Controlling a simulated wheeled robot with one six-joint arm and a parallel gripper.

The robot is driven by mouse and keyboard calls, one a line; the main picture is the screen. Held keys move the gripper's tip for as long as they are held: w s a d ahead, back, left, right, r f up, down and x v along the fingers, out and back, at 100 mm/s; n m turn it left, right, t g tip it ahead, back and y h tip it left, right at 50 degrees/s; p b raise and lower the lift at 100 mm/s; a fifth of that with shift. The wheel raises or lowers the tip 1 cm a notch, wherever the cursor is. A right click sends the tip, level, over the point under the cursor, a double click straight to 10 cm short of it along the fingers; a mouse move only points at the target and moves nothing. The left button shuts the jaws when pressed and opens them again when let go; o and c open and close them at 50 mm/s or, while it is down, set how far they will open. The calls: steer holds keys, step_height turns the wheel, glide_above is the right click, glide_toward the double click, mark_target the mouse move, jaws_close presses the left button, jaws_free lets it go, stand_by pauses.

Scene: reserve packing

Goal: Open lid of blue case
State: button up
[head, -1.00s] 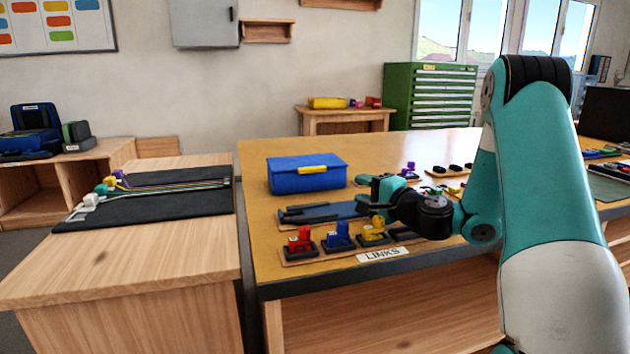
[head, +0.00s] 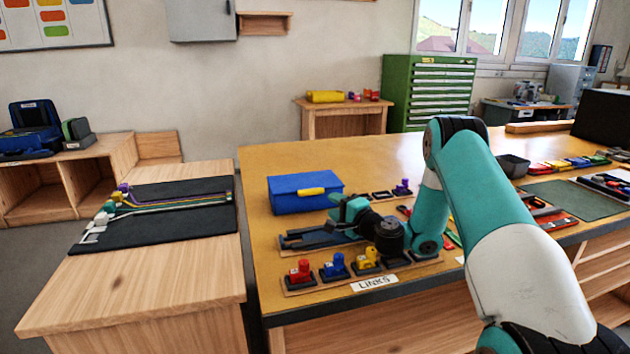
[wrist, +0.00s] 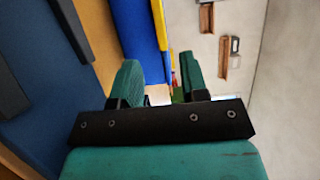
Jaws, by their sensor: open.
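The blue case (head: 297,195) sits on the wooden table with its lid shut. A yellow latch or handle (head: 312,191) shows on its front edge. In the wrist view the blue case (wrist: 138,38) stands upright along the upper left, with the yellow piece (wrist: 160,24) at its right edge. My gripper (head: 340,212) is low over the table, just in front of the case's right part. In the wrist view my gripper (wrist: 162,82) has its two green fingers apart with nothing between them. Whether a finger touches the case cannot be told.
A dark blue tray (head: 310,240) lies in front of the case. A wooden rack (head: 300,286) with red, blue and yellow pieces stands at the table's front edge, near a LINKS label (head: 374,282). Bare table (head: 257,162) lies behind the case.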

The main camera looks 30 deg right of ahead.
mark_target(313, 193)
steer(key=w+p, duration=0.1)
steer(key=w, duration=0.5)
steer(key=w+a+p, duration=0.1)
steer(key=w, duration=0.2)
steer(key=shift+p, duration=0.35)
steer(key=shift+c, duration=0.2)
jaws_close()
